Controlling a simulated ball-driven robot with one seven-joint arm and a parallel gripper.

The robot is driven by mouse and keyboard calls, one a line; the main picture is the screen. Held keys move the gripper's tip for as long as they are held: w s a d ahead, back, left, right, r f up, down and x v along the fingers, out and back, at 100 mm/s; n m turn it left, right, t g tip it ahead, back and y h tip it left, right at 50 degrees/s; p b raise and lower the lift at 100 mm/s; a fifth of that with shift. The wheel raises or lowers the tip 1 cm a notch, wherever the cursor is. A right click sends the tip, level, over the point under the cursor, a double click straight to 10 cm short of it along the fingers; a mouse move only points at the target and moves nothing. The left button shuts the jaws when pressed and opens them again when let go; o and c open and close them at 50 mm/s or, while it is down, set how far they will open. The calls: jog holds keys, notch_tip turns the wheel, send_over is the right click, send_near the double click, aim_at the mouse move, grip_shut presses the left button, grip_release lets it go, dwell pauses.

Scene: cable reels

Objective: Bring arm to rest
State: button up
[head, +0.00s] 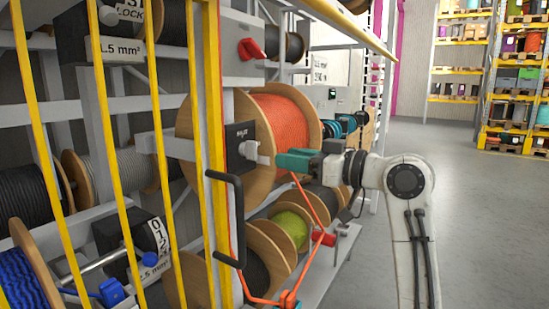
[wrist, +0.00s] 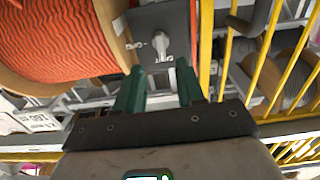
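My gripper (head: 284,160) has teal fingers and is held out level in front of the orange cable reel (head: 280,123), at the end of my white arm (head: 406,185). In the wrist view the two fingers of my gripper (wrist: 160,72) stand apart with nothing between them. Beyond their tips is a dark plate with a pale knob (wrist: 161,43). In the head view this knob (head: 250,149) is left of the fingertips, and a gap shows between them. The orange reel also fills the upper left of the wrist view (wrist: 50,38).
Yellow bars (head: 215,120) and a black handle (head: 238,215) stand left of my gripper. An orange cable runs down to an orange-red clip (head: 289,300). A green reel (head: 290,228) sits below. A red knob (head: 251,49) is above. Open floor (head: 480,210) lies right of my arm.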

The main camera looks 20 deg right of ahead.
jog(key=shift+v, duration=0.95)
jog(key=s+a+f+m+g+h+p, duration=0.15)
jog(key=s+f, duration=0.25)
jog(key=f, duration=0.7)
jog(key=s+f+m+g+h+p, duration=0.1)
jog(key=s+f+m+g+h, duration=0.3)
jog(key=f, duration=0.8)
jog(key=s+f+g+h+p, duration=0.1)
jog(key=s+f, duration=0.4)
jog(key=f, duration=0.6)
jog(key=s+d+f+m+g+h+p, duration=0.1)
jog(key=s+f, duration=0.5)
jog(key=s, duration=0.8)
jog(key=s+d+f+m+g+h+p, duration=0.1)
jog(key=s+f+g, duration=0.5)
jog(key=s, duration=0.8)
jog(key=shift+d+f+h, duration=0.35)
jog(key=shift+d+h, duration=0.15)
jog(key=shift+h, duration=0.65)
